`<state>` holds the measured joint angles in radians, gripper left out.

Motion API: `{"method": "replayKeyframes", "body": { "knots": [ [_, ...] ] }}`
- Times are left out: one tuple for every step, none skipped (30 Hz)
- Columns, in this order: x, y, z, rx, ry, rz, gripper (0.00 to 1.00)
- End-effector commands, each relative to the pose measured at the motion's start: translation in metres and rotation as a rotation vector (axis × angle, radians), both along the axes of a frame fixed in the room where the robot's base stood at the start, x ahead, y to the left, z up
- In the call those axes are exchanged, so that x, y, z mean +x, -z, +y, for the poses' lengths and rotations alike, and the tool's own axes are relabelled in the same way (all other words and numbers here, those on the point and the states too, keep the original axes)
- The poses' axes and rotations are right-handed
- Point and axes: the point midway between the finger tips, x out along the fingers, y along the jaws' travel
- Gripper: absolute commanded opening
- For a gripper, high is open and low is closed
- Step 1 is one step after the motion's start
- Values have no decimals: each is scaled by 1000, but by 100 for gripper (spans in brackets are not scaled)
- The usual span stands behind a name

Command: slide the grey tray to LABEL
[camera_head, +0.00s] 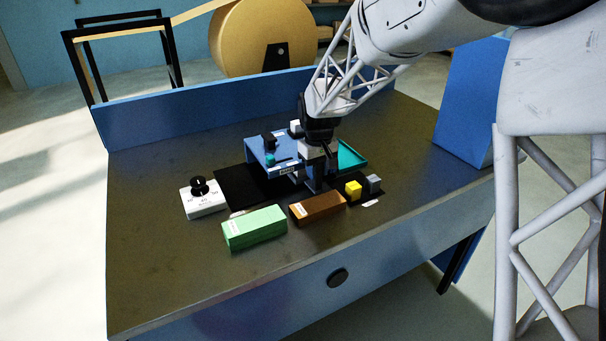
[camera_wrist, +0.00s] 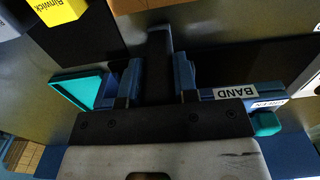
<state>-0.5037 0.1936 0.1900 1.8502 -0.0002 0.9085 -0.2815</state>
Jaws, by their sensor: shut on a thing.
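My gripper (camera_head: 315,185) points down in the middle of the table, just in front of the blue stand. In the wrist view my gripper (camera_wrist: 157,82) has its blue-grey fingers closed on both sides of a narrow dark grey bar (camera_wrist: 157,45). The bar appears to be part of the grey tray; the rest of the tray is hidden or cannot be told from the black mat. A white label reading BAND (camera_wrist: 235,94) is on the blue stand (camera_head: 258,147). I cannot make out a label reading LABEL.
A teal tray (camera_head: 351,157) lies behind right of my gripper. Brown (camera_head: 318,208) and green (camera_head: 255,229) boxes are in front. A white dial box (camera_head: 204,201) is left.

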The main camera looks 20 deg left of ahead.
Motion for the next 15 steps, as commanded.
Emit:
{"method": "replayKeyframes", "body": {
  "knots": [
    [7,0,-7,1,3,-1,0],
    [11,0,-10,1,2,-1,0],
    [15,0,-14,1,2,-1,0],
    [18,0,-17,1,3,-1,0],
    [21,0,-20,1,2,-1,0],
    [24,0,-23,1,2,-1,0],
    [25,0,-25,1,1,-1,0],
    [26,0,-26,1,1,-1,0],
    [27,0,-27,1,0,-1,0],
    [28,0,-27,1,0,-1,0],
    [28,0,-28,1,0,-1,0],
    [29,0,-28,0,0,-1,0],
    [29,0,-28,0,0,-1,0],
    [29,0,-28,1,0,-2,0],
    [29,0,-28,1,0,-2,0]
  ]
}}
